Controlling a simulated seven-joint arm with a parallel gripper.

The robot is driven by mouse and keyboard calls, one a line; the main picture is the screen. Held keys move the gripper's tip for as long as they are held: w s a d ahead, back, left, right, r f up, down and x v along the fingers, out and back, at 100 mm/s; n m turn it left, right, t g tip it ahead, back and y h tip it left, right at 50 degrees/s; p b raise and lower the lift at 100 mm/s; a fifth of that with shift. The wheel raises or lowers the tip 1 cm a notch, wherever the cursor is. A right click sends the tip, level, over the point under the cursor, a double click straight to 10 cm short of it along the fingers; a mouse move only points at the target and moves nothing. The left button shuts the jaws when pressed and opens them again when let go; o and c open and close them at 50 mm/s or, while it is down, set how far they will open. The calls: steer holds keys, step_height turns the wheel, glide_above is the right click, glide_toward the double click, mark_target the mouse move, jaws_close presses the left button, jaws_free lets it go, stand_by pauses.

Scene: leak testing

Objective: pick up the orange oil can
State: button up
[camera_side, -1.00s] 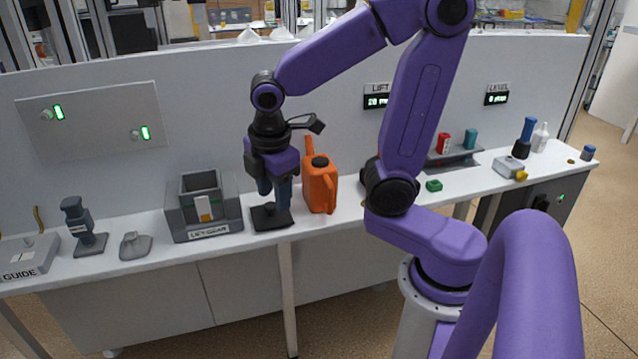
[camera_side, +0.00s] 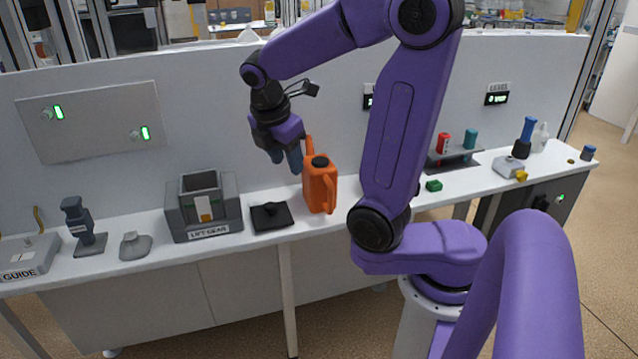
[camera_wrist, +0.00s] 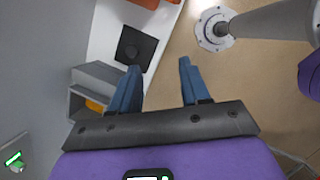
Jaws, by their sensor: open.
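The orange oil can (camera_side: 320,187) stands upright on the white bench, with a dark cap on top, a spout at the left and a handle at the right. In the wrist view only a part of the orange can (camera_wrist: 152,3) shows at the top edge. My gripper (camera_side: 287,162) is above the bench, just left of the can's top, tilted with its blue fingers pointing down and a little right. In the wrist view the fingers (camera_wrist: 158,78) are apart with nothing between them.
A black square pad (camera_side: 284,217) with a small knob lies left of the can. The grey lift gear box (camera_side: 222,217) stands further left. A green block (camera_side: 434,186) lies to the right. The wall panel (camera_side: 215,110) rises behind the bench.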

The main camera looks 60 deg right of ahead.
steer(key=s+d+r+g, duration=0.1)
steer(key=s+d, duration=0.2)
steer(key=s, duration=0.1)
glide_toward(329, 199)
steer(key=shift+h, duration=0.3)
steer(key=x, duration=0.5)
steer(key=shift+f, duration=0.15)
steer(key=shift+a+x, duration=0.15)
steer(key=shift+x, duration=0.75)
steer(key=shift+a+x, duration=0.1)
steer(key=shift+x, duration=1.75)
jaws_close()
